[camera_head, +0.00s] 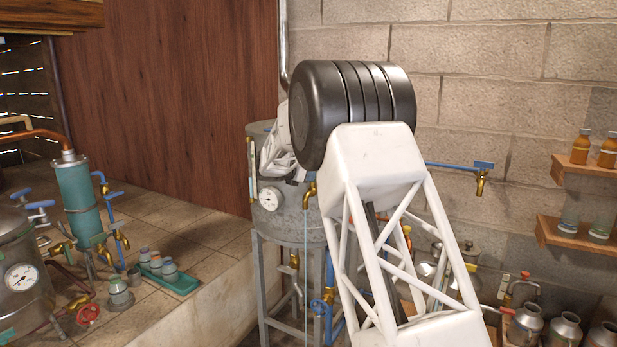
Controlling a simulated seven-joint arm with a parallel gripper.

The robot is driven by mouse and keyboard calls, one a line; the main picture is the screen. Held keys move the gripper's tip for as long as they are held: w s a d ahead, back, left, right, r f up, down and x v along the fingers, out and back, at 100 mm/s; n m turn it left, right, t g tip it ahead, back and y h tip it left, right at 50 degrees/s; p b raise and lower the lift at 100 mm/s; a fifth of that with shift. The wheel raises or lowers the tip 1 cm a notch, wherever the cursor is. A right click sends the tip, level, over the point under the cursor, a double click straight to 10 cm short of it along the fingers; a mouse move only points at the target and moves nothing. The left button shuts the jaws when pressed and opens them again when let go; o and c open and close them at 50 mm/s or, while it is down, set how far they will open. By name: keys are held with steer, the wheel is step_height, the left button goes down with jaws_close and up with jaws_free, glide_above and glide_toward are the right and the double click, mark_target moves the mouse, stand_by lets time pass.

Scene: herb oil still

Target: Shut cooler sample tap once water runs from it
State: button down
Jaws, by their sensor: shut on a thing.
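A grey metal tank (290,222) with a round dial stands on legs in the middle. A brass tap (309,191) sticks out at its upper right side. A thin pale stream, like water, falls straight down from its spout. My gripper (297,178) is at the tank's upper front, just left of this tap, and is shut. My black wrist and white arm hide much of it, and what lies between the fingers is hard to see; it appears to be the tap's handle. A teal cylinder (80,200) with brass, blue-handled taps stands at left; no stream shows there.
A still pot (20,275) with a dial stands at far left. A green tray (170,279) with small jars lies on the tiled ledge. Another blue-handled tap (482,182) is on the block wall. Shelves with bottles (581,146) and metal cans (526,324) are at right.

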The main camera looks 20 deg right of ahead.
steer(key=m+g+h, duration=0.1)
steer(key=m+g, duration=0.1)
steer(key=g, duration=0.1)
steer(key=w+m+g, duration=0.1)
steer(key=m+g, duration=0.2)
steer(key=shift+w+a+m+h, duration=0.1)
steer(key=shift+w+m+h, duration=0.05)
steer(key=shift+m+h, duration=0.2)
steer(key=c, duration=1.1)
jaws_free()
steer(key=shift+v, duration=3.9)
steer(key=shift+w, duration=0.1)
